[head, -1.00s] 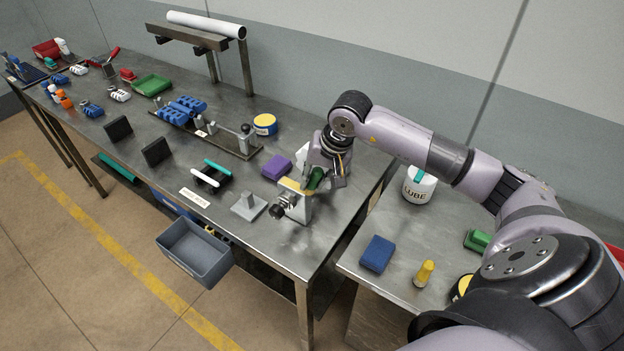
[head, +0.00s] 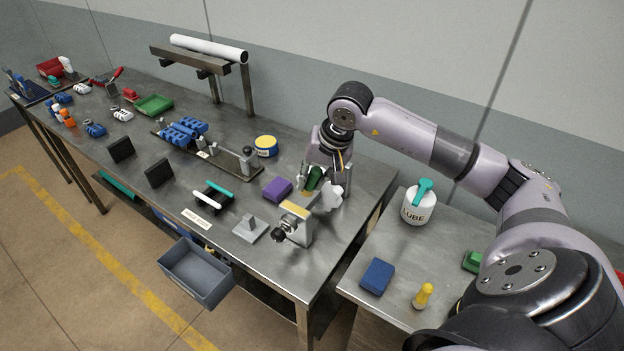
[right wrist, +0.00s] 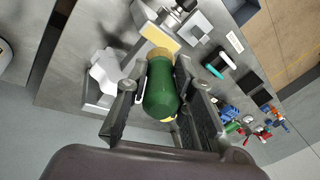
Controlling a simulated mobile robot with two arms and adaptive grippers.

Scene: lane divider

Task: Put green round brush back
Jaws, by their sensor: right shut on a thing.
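My right gripper (head: 327,186) is shut on the green round brush (head: 316,178), a dark green cylinder with a tan end. It holds the brush above the near right part of the bench, just behind the grey vise (head: 293,224) with the yellowish top. In the right wrist view the brush (right wrist: 162,90) lies between the two fingers (right wrist: 160,105), its tan end towards the vise (right wrist: 158,37). The fingers hide part of it. My left gripper is not in view.
A pale, irregular piece (right wrist: 105,72) stands beside the vise. A purple block (head: 277,189) and a grey stand (head: 250,229) are near it. On the side table are a white LUBE pot (head: 418,208) with a teal handle, a blue block (head: 377,276) and a yellow-handled item (head: 423,297).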

